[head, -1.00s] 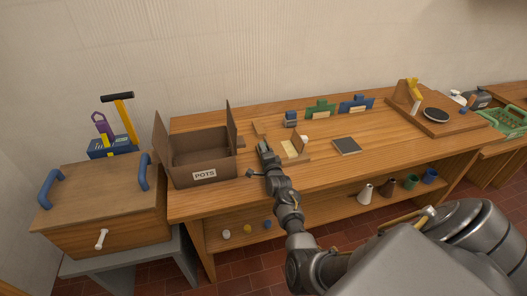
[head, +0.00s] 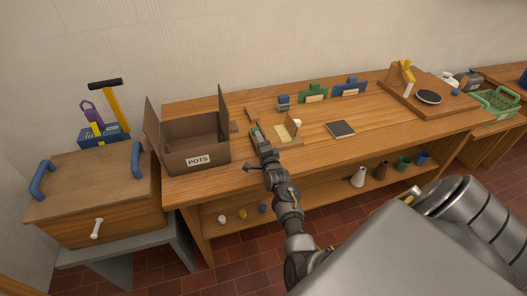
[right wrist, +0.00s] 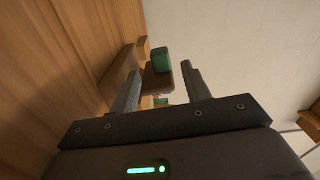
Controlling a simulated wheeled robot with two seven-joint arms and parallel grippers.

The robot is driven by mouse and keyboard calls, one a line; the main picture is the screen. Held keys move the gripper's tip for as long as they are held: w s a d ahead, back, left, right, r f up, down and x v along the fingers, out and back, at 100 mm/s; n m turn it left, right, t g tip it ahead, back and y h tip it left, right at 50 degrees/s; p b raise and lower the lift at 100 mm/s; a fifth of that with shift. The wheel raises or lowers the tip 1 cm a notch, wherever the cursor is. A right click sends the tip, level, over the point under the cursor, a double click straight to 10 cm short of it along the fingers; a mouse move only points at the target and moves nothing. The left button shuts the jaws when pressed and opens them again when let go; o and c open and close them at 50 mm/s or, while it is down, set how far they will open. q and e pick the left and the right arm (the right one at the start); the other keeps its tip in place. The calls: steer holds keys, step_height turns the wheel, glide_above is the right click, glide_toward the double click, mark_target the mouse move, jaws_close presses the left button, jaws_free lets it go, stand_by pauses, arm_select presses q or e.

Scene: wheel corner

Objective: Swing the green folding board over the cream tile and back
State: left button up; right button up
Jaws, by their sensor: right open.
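The cream tile (head: 281,132) lies on a wooden base on the bench, just right of my right gripper. A small green piece (head: 254,131), probably part of the green folding board, shows just beyond the fingertips at the base's left side; the gripper hides much of this spot. In the right wrist view a green block-like end (right wrist: 161,60) shows beyond the fingers, with a brown part in front of it. My right gripper (head: 260,143) is open; its fingers (right wrist: 160,92) stand apart and I see no grip on anything. My left gripper is not in view.
An open cardboard box marked POTS (head: 196,150) stands close on the left. A dark square plate (head: 340,129) lies to the right. A small blue-grey object (head: 283,103) and green (head: 312,94) and blue (head: 350,88) holders stand behind. The bench front edge is clear.

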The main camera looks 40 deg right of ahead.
steer(key=v, duration=0.6)
steer(key=shift+s+a+b, duration=0.15)
steer(key=shift+s+b, duration=0.05)
steer(key=shift+b, duration=0.1)
